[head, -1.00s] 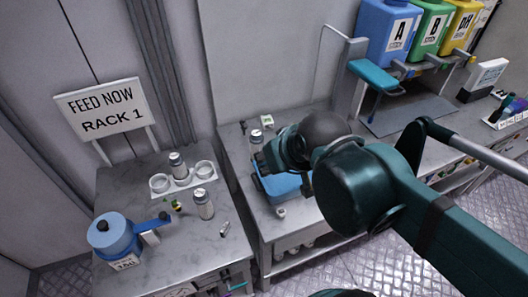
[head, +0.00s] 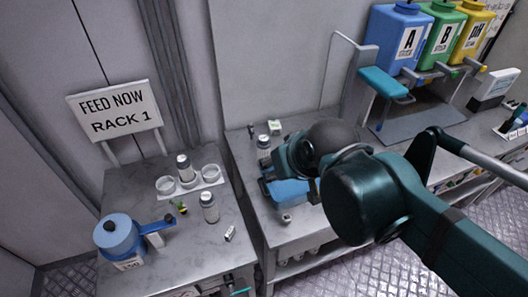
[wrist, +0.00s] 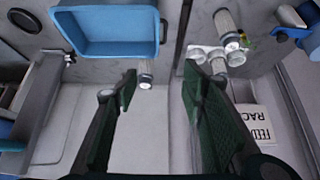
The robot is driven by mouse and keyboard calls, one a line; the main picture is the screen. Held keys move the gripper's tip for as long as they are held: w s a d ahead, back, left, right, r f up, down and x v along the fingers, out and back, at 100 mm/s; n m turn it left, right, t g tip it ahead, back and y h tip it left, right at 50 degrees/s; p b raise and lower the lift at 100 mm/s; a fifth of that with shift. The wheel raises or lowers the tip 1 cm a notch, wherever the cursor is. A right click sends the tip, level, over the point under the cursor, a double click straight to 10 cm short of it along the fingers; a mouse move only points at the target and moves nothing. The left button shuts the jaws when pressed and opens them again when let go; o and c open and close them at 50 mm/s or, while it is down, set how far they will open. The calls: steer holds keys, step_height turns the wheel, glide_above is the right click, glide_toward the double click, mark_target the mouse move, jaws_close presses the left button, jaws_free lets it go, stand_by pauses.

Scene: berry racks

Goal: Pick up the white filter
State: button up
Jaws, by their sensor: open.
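A whitish ribbed cylinder with a pale end, likely the white filter (wrist: 146,72), stands beside the blue tray in the wrist view. In the head view the filter (head: 264,148) is at the tray's back left corner. My gripper (wrist: 160,85) is open, its two green fingers apart with nothing between them. The filter lies just beyond the fingertips, nearer the left finger, with no contact visible. In the head view my arm hides most of the fingers. Two similar cylinders are on the left bench, one upright (head: 209,207) and one in a white holder (head: 184,168).
The blue tray (wrist: 62,20) is close to my left finger. A blue jug (head: 118,233) and a rack sign (head: 115,112) are at left. A gap separates the two benches.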

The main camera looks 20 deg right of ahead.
steer(key=shift+r, duration=0.15)
step_height(320, 180, up, 5)
steer(key=w+d+r+m+g+p, duration=0.1)
steer(key=w+r+m+g, duration=0.1)
steer(key=w+m, duration=0.35)
steer(key=w+d+r+m+g+p, duration=0.1)
steer(key=w+r+m+g, duration=0.1)
steer(key=w+m, duration=0.35)
steer(key=m+g+p, duration=0.2)
steer(key=m+g, duration=0.1)
steer(key=m, duration=0.5)
glide_above(264, 146)
steer(key=w, duration=0.2)
step_height(264, 146, down, 4)
steer(key=shift+m, duration=0.3)
steer(key=f, duration=2.3)
steer(key=shift+d, duration=0.3)
steer(key=shift+f, duration=0.1)
steer(key=shift+f, duration=1.2)
steer(key=shift+f, duration=0.15)
